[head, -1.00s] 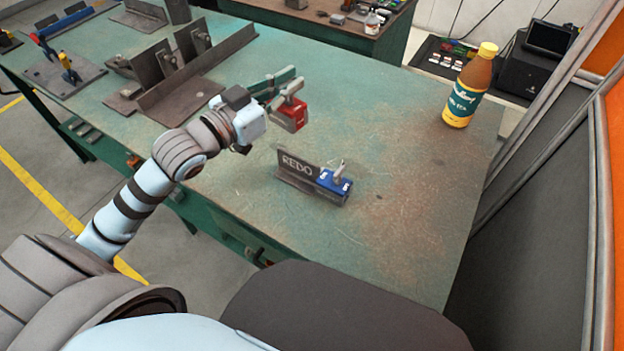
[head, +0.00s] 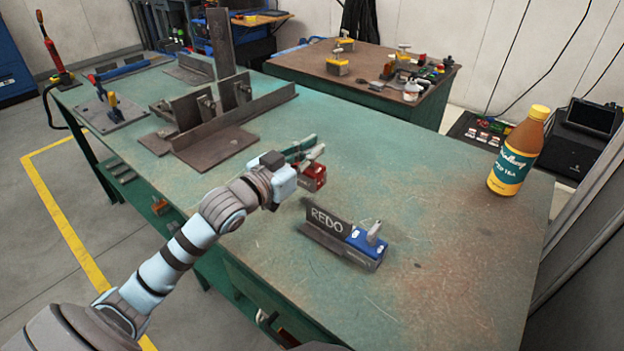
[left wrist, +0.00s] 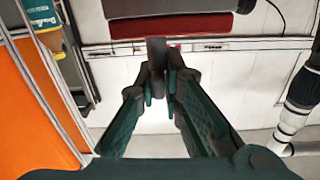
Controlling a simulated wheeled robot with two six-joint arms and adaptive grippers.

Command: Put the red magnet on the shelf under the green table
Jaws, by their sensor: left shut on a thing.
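The red magnet (head: 312,181) hangs in my left gripper (head: 306,152), above the green table (head: 440,235) and behind the REDO plate. My left gripper is shut on its handle. In the left wrist view, the green fingers (left wrist: 160,82) close on the dark handle, with the magnet's red body (left wrist: 170,26) beyond them. Part of the shelf (head: 130,185) under the green table shows at the table's left side, with small grey and orange things on it. The rest of the shelf is hidden by the tabletop and my arm. My right gripper is out of view.
A blue magnet (head: 366,245) sits against the REDO plate (head: 325,228) on the tabletop. An amber bottle (head: 518,155) stands at the right. Steel angle pieces (head: 215,125) take up the back left. The floor (head: 60,255) left of the table is clear.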

